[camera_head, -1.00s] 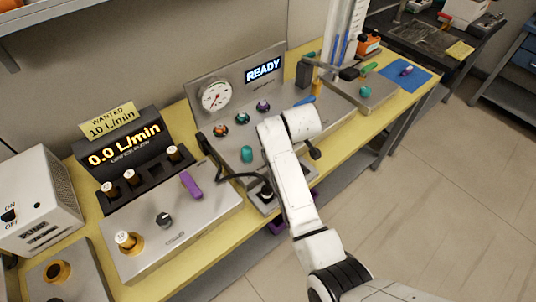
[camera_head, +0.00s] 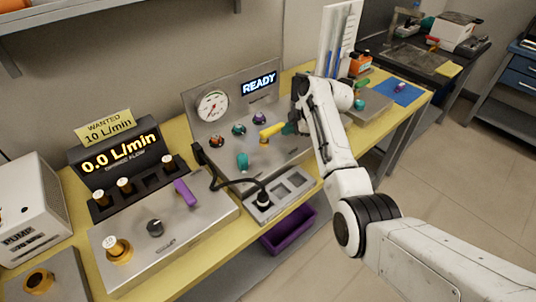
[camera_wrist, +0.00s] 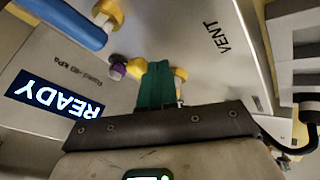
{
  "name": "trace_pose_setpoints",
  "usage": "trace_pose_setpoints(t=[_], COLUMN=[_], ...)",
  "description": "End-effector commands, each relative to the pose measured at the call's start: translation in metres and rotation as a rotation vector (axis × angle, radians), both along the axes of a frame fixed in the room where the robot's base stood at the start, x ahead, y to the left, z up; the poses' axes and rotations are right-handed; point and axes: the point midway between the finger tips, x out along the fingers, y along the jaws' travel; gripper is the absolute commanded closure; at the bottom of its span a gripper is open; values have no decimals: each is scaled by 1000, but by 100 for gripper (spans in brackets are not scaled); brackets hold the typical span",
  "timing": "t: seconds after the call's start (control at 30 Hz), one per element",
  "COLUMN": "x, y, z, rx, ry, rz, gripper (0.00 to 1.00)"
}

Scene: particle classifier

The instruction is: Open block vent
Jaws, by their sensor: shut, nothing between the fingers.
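The metal panel (camera_head: 225,100) has a gauge and a lit READY display. Its VENT label (camera_wrist: 222,37) shows in the wrist view. A yellow handle (camera_head: 271,132) sticks out from the panel; yellow parts (camera_wrist: 180,75) show on both sides of my fingers in the wrist view. I cannot tell for sure which part is the block vent. My gripper (camera_head: 287,129) has green fingers, which also show in the wrist view (camera_wrist: 157,85). They are shut and empty, close to the yellow handle. I cannot tell whether they touch it. My arm hides the panel's right part.
Orange (camera_head: 216,141), teal (camera_head: 239,130) and purple (camera_head: 259,119) knobs and a teal handle (camera_head: 243,160) sit on the panel. A black cable (camera_head: 222,185) runs below. The flow box (camera_head: 118,160) stands left, and a purple bin (camera_head: 288,232) sits under the bench.

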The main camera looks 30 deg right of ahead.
Motion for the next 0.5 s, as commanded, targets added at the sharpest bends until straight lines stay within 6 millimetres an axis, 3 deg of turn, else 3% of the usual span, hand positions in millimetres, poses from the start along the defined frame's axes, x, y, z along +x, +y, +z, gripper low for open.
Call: trace_pose_setpoints(t=[0.5], x=[14], y=[-5], z=[0], rx=[-1], ry=[-3], rz=[31], gripper=[100])
